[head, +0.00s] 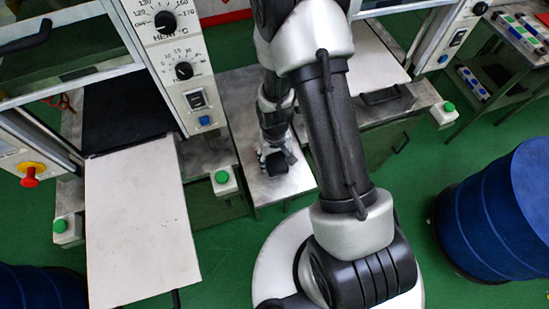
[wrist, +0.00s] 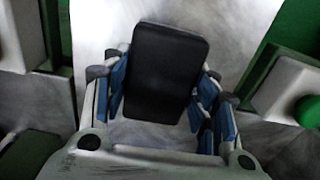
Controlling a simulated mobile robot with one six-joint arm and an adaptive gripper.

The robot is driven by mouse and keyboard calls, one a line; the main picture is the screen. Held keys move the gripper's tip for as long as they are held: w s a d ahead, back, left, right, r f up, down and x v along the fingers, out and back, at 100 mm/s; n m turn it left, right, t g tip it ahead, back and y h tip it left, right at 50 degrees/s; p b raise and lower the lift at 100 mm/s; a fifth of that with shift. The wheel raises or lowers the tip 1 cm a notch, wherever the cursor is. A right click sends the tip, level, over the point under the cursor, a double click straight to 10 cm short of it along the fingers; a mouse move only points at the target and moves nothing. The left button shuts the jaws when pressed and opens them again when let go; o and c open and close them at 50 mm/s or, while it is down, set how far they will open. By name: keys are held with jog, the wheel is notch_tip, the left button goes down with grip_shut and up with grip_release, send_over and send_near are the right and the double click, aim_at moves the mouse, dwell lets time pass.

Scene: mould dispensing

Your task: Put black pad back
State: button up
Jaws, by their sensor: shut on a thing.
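The black pad (wrist: 166,62) is a dark rounded rectangle between the blue-lined fingers of my gripper (wrist: 165,88) in the wrist view. My gripper is shut on it, and the pad is slightly tilted in the picture. In the head view, my gripper (head: 278,168) is over the metal table (head: 250,110) between the two machines, with the black pad (head: 276,163) showing dark at its end. I cannot tell whether the pad touches the table top.
Machines with control panels (head: 178,70) stand on both sides of the table. A white plate (head: 140,225) sticks out at the left. Green buttons on boxes (head: 222,178) flank the table. A blue drum (head: 495,210) stands at the right. Green floor is free in front.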

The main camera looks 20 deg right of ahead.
jog(key=shift+f, duration=0.25)
jog(key=o, duration=1)
jog(key=shift+r, duration=0.1)
